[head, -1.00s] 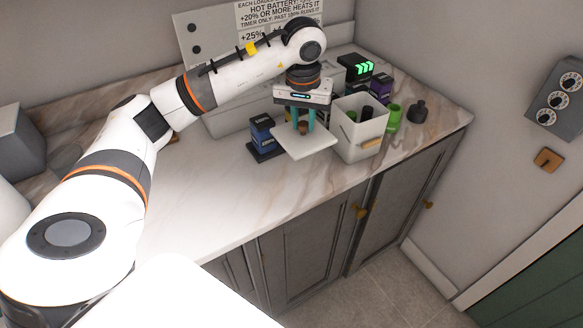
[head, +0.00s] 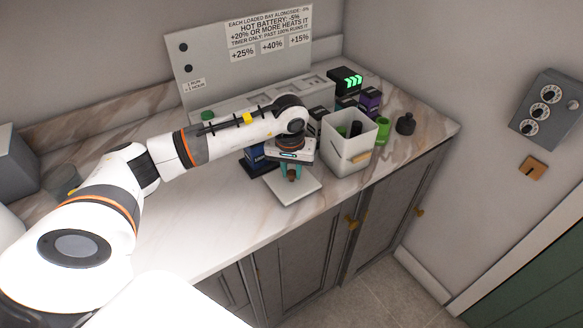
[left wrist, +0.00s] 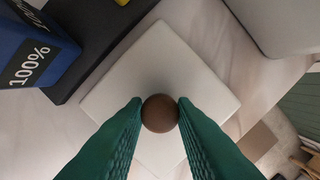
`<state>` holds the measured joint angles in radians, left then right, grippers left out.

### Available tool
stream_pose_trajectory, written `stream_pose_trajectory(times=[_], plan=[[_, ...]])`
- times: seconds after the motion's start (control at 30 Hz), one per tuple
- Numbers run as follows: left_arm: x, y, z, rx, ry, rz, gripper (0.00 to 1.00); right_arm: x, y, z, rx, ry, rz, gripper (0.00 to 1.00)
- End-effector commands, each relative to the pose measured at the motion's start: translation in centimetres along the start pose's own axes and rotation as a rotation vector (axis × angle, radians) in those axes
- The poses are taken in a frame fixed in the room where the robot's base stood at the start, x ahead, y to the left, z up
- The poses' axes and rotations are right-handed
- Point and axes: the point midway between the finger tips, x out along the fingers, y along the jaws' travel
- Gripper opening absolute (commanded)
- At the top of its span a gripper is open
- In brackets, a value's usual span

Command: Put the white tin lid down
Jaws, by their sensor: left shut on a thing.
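The white tin lid (head: 293,187) is a flat square plate with a round brown knob. It is level, at or just above the marble counter in the head view; I cannot tell whether it touches. In the left wrist view the lid (left wrist: 165,65) fills the middle, with its knob (left wrist: 160,113) between the green fingertips. My left gripper (head: 291,172) is shut on the knob from above. The open white tin (head: 347,148) stands just right of the lid, with dark and green items inside. My right gripper is not in view.
A blue battery (head: 257,158) on a dark base stands close behind the lid, and it shows at upper left in the wrist view (left wrist: 32,50). A green cup (head: 383,131) and dark bottle (head: 405,124) stand right of the tin. Counter left of the lid is clear.

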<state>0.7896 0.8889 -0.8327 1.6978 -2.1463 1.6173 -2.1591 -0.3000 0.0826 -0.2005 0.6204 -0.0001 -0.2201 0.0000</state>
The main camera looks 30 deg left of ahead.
Motion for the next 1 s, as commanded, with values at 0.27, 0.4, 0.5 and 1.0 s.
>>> stream_pose_trajectory(times=[0.27,0.4,0.5,1.0], plan=[[0.2,0.0,0.0,0.0,0.0,0.0,0.45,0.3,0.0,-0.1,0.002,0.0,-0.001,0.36],[0.2,0.0,0.0,0.0,0.0,0.0,0.46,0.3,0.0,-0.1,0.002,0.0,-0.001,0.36],[0.2,0.0,0.0,0.0,0.0,0.0,0.46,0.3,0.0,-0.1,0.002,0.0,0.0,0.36],[-7.0,0.0,0.1,0.0,-0.007,-0.002,0.46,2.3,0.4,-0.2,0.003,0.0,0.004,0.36]])
